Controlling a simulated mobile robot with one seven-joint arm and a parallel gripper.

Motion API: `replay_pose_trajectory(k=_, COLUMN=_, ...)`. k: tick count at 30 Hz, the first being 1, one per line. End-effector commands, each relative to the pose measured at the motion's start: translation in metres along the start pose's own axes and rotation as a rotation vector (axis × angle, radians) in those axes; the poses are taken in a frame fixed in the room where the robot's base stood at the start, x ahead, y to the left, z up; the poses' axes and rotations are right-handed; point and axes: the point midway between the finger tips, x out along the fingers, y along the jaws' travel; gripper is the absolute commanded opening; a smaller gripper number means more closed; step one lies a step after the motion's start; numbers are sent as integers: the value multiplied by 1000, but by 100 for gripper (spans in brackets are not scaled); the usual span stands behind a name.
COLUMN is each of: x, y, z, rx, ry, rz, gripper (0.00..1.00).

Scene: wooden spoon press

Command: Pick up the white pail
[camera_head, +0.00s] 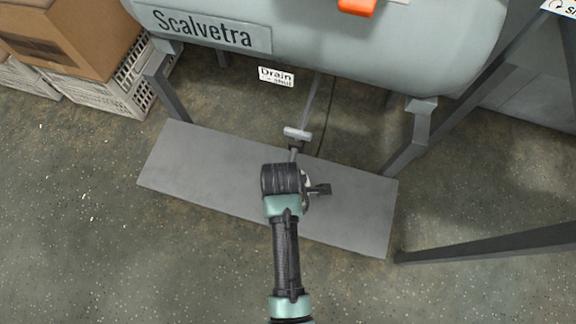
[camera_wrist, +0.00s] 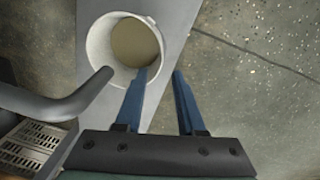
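The white pail (camera_wrist: 95,42) shows in the wrist view, its round mouth facing the camera and its inside beige and empty-looking. It stands on a grey plate (camera_wrist: 180,12). My gripper (camera_wrist: 161,72) is open, with two blue fingers apart and nothing between them at their bases. The left fingertip overlaps the pail's lower right rim, and the right fingertip is just outside it. I cannot tell whether the fingers are at rim height or touch it. In the head view my wrist hides most or all of the pail.
A large grey tank (camera_head: 330,40) on legs overhangs the grey plate (camera_head: 200,175). A drain pipe (camera_head: 309,105) comes down behind my wrist; a bent grey pipe (camera_wrist: 60,105) is close left of my fingers. Crates and a cardboard box (camera_head: 85,35) stand at upper left. Front floor is clear.

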Motion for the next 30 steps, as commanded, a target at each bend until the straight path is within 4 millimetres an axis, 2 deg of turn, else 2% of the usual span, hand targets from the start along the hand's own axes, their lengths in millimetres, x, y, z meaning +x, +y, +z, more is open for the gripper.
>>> replay_pose_trajectory(k=1, x=17, y=0, z=0, rx=0, ry=0, rz=0, gripper=38)
replay_pose_trajectory(k=6, x=48, y=0, z=0, rx=0, ry=0, rz=1, gripper=38)
replay_pose_trajectory(k=10, x=60, y=1, z=0, rx=1, ry=0, rz=2, gripper=38)
replay_pose_trajectory(k=19, x=72, y=1, z=-1, rx=1, ry=0, rz=4, gripper=38)
replay_pose_trajectory(k=30, x=114, y=1, z=-1, rx=2, ry=1, rz=4, gripper=38)
